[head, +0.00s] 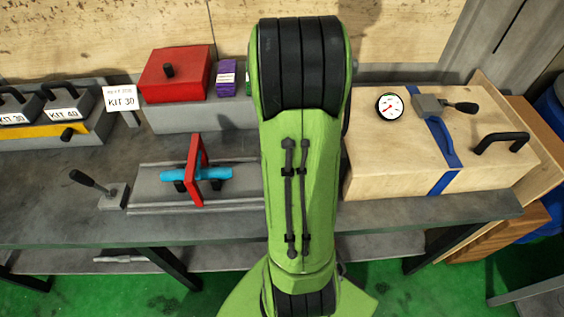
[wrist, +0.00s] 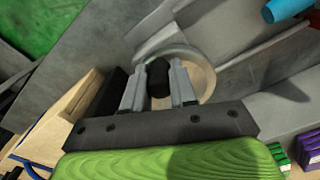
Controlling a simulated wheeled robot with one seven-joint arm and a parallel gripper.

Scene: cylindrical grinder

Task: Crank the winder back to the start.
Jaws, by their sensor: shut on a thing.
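The winder shows in the wrist view as a pale round handwheel (wrist: 204,72) on a grey machine body, with a black crank knob (wrist: 158,80) in front of it. My gripper (wrist: 159,72) has one finger on each side of the knob and is shut on it. In the head view my green arm covers the winder and gripper. The grinder bed (head: 148,190) shows left of the arm, with a cyan cylinder (head: 208,174) lying through an upright red frame (head: 195,160).
A wooden case (head: 400,170) with a dial gauge (head: 389,106) and black handle stands right of my arm. A red box (head: 175,75) and purple box (head: 226,78) stand behind the bed. A black-knobbed lever (head: 95,185) is at its left end. Kit boxes (head: 60,115) stand far left.

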